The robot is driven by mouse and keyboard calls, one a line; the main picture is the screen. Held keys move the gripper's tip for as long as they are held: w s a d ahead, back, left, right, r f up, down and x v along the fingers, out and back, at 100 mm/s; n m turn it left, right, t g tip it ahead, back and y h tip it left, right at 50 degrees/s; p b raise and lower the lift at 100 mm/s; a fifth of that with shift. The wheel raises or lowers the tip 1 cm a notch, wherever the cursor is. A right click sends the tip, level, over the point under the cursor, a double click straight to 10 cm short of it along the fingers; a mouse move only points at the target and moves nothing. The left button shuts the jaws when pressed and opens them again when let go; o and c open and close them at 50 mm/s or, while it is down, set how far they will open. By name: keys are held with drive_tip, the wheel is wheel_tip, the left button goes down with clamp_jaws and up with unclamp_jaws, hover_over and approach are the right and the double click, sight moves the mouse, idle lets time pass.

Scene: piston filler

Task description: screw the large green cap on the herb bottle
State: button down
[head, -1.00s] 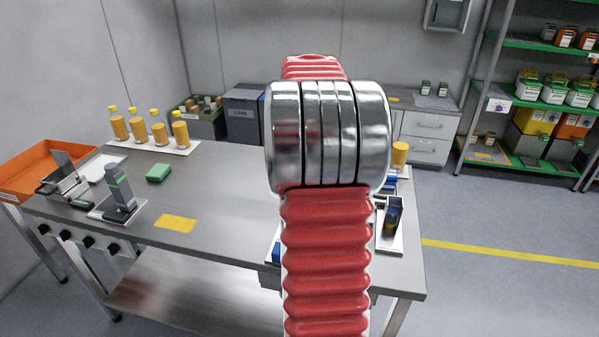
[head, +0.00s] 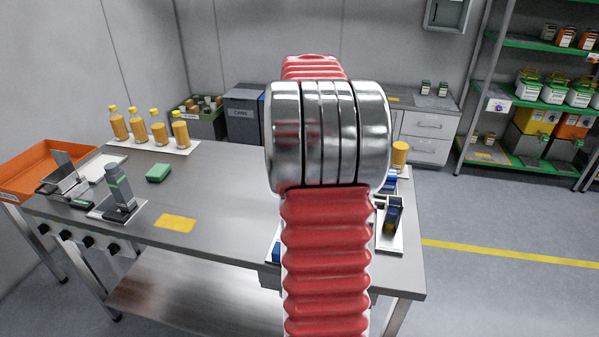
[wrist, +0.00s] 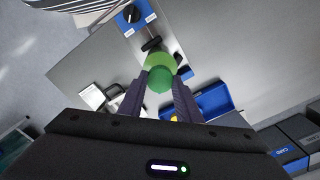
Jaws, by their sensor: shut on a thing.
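In the wrist view my gripper (wrist: 160,77) is shut on a round green cap (wrist: 160,79). A wider, lighter green round part shows just beyond it; I cannot tell whether it belongs to the cap. A small dark object (wrist: 151,44) lies just past the green on a pale plate; I cannot make it out. In the head view my red arm hides the gripper and cap. A dark bottle-like item (head: 391,216) stands on a white plate at the table's right end. I cannot tell which thing is the herb bottle.
In the wrist view a blue bin (wrist: 212,101) and a blue unit with a black knob (wrist: 131,14) are near the gripper.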

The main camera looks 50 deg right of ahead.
drive_tip(key=c, duration=1.2)
unclamp_jaws()
drive_tip(key=n, duration=0.3)
drive_tip(key=shift+n, duration=0.4)
drive_tip(key=n, duration=0.7)
drive_tip(key=shift+n, duration=1.9)
